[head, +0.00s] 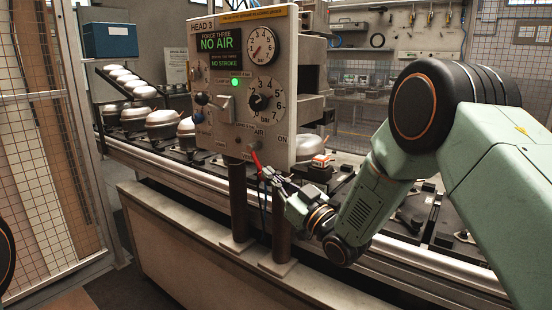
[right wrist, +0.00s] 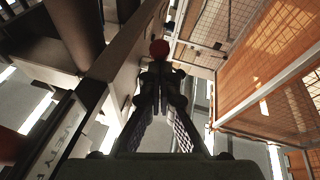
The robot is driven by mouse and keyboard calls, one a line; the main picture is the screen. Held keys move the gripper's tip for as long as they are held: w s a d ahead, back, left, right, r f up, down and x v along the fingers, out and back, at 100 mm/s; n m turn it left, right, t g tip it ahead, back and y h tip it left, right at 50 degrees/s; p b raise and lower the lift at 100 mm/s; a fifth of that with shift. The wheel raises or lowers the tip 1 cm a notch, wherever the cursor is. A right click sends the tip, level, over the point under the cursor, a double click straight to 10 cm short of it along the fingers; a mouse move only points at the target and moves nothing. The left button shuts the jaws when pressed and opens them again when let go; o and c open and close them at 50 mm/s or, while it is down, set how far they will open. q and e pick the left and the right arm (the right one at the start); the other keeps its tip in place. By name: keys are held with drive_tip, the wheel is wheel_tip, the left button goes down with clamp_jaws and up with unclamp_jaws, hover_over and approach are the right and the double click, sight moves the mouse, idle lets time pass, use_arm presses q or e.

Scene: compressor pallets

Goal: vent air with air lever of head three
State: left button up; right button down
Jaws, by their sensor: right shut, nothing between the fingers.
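The HEAD 3 panel (head: 225,118) stands on two posts, its display reading NO AIR and NO STROKE. A small red air lever (head: 256,160) sits at the panel's lower edge, below the words AIR and ON. It hangs down close to my right gripper. My right gripper (head: 268,176) is shut and empty, just below and right of the lever. In the right wrist view a red ball-shaped end (right wrist: 160,47) shows just beyond the closed fingertips (right wrist: 160,72). I cannot tell whether they touch it. My left gripper is out of view.
A conveyor (head: 410,265) with dark pallets runs behind the panel posts. Rounded metal compressor shells (head: 163,122) stand on it at left. A mesh fence (head: 30,140) closes the left side.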

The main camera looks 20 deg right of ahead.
drive_tip(key=shift+t, duration=0.8)
drive_tip(key=shift+w+a+f+b, duration=0.55)
drive_tip(key=shift+w+f+b, duration=0.2)
drive_tip(key=shift+b, duration=0.55)
drive_tip(key=shift+w+a+f+b, duration=0.55)
drive_tip(key=shift+w+f+b, duration=0.2)
drive_tip(key=shift+b, duration=0.5)
drive_tip(key=shift+s+f, duration=0.1)
drive_tip(key=shift+f, duration=0.05)
